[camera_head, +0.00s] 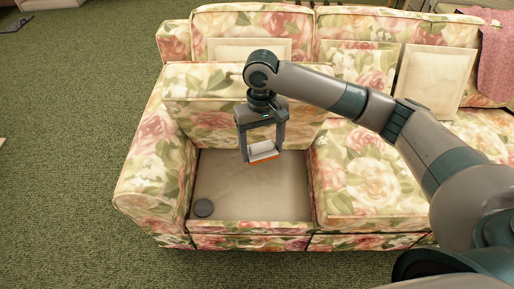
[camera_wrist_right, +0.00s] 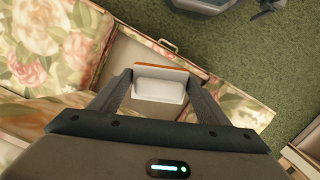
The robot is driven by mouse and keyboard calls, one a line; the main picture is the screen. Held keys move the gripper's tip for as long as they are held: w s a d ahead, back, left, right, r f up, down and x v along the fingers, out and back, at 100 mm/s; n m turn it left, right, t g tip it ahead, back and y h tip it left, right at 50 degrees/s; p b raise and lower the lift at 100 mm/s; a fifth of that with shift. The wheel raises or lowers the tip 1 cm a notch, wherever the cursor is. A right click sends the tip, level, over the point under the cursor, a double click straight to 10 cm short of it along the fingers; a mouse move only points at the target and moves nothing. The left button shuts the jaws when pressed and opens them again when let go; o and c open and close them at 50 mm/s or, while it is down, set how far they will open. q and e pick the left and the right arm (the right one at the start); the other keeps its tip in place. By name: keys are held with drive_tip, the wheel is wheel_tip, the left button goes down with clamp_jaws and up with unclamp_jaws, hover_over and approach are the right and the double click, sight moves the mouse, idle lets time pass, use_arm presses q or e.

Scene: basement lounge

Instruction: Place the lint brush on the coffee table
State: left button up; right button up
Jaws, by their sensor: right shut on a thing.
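My right gripper (camera_head: 263,152) hangs above the open seat recess of the floral sofa. It is shut on a small white block-like thing with an orange edge, which looks like the lint brush (camera_head: 262,150). In the right wrist view the lint brush (camera_wrist_right: 160,88) sits between the two fingers of the right gripper (camera_wrist_right: 160,80), its orange edge away from the wrist. It appears clear of the recess floor. I cannot make out a coffee table for certain in either view.
The floral sofa (camera_head: 365,180) has one seat cushion (camera_head: 215,115) tipped up against its back, baring a beige recess (camera_head: 250,190). Pale square cushions (camera_head: 437,80) and a pink throw (camera_head: 497,60) are behind. Green carpet (camera_head: 70,170) is open at left.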

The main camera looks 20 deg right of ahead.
drive_tip(key=s+d+r, duration=0.3)
drive_tip(key=s+r, duration=0.5)
drive_tip(key=shift+s+d+r+m, duration=0.2)
drive_tip(key=shift+d+r+m, duration=0.1)
drive_tip(key=shift+d, duration=0.05)
